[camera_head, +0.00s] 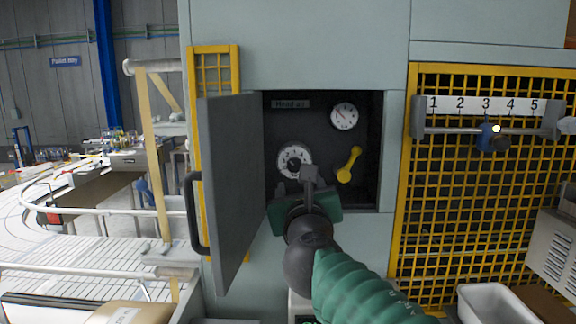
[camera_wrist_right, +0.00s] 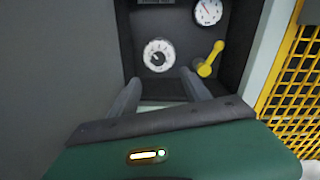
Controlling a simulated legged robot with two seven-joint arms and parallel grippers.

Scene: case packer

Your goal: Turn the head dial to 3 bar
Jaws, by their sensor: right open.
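The head dial (camera_head: 294,160) is a round white-faced dial with a dark centre, low on the back wall of an open recess. It also shows in the right wrist view (camera_wrist_right: 159,56). My right gripper (camera_head: 308,172) is in front of the recess, just below and right of the dial in the head view. In the right wrist view its two fingers (camera_wrist_right: 163,90) are apart with nothing between them, below the dial and not on it. A round gauge (camera_head: 344,116) with a needle sits above right. The dial's exact setting is too small to read. My left gripper is not in view.
A yellow lever (camera_head: 349,165) sits right of the dial. The grey door (camera_head: 236,185) stands open at the left with a dark handle. A yellow mesh guard (camera_head: 480,200) and a numbered scale (camera_head: 484,105) with a blue slider are at the right.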

